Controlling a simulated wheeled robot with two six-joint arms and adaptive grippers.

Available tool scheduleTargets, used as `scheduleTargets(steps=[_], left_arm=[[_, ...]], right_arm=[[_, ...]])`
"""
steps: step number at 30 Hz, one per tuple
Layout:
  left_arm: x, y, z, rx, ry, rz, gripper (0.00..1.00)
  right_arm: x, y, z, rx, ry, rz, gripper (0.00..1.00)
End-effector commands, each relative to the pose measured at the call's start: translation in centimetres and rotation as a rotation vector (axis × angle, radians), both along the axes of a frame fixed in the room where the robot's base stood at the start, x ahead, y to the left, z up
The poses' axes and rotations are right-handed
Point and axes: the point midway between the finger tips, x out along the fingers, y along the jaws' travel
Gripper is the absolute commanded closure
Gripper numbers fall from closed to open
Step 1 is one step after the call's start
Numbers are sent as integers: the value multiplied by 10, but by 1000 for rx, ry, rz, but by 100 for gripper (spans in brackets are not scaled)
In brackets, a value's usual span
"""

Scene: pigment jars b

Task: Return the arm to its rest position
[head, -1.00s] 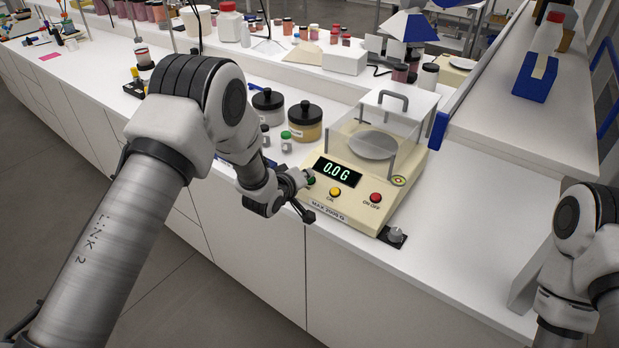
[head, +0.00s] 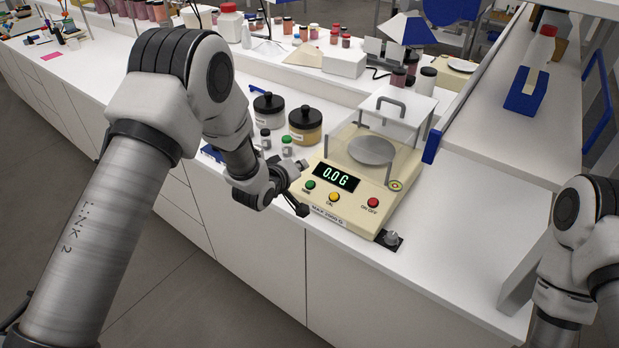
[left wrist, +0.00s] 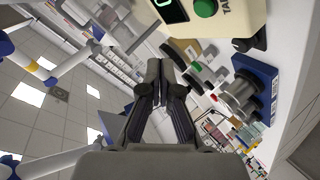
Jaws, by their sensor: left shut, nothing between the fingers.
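My left arm reaches in from the left in the head view. Its gripper (head: 302,165) is shut and empty, just left of the front panel of the cream balance (head: 325,208). It is apart from the green button (head: 310,185). In the left wrist view the two dark fingers (left wrist: 160,75) meet at their tips with nothing between them. The balance (left wrist: 236,18) and its green button show at the top of that view. The display reads 0.0 G. Part of my right arm shows at the right edge of the head view; its gripper is out of sight.
Two black-lidded jars (head: 305,124) (head: 268,110) and small vials (head: 287,146) stand behind my left gripper. A blue rack (head: 213,153) is partly hidden by my arm. A clear draft shield (head: 385,122) stands on the balance. The counter right of the balance is clear.

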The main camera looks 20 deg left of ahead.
Motion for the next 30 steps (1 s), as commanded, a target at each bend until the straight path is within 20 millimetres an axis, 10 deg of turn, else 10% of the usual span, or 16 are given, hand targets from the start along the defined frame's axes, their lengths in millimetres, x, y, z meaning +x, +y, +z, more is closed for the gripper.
scheduleTargets(steps=[22, 26, 30], left_arm=[[-3, 0, -3, 1, 6, -1, 100], [-17, 2, -56, -1, 66, 2, 100], [-79, 7, -148, -3, 248, 23, 100]], right_arm=[[0, 0, 0, 0, 0, 0, 100], [0, 0, -16, 0, 0, 0, 100], [0, 0, -35, 0, 0, 0, 100]])
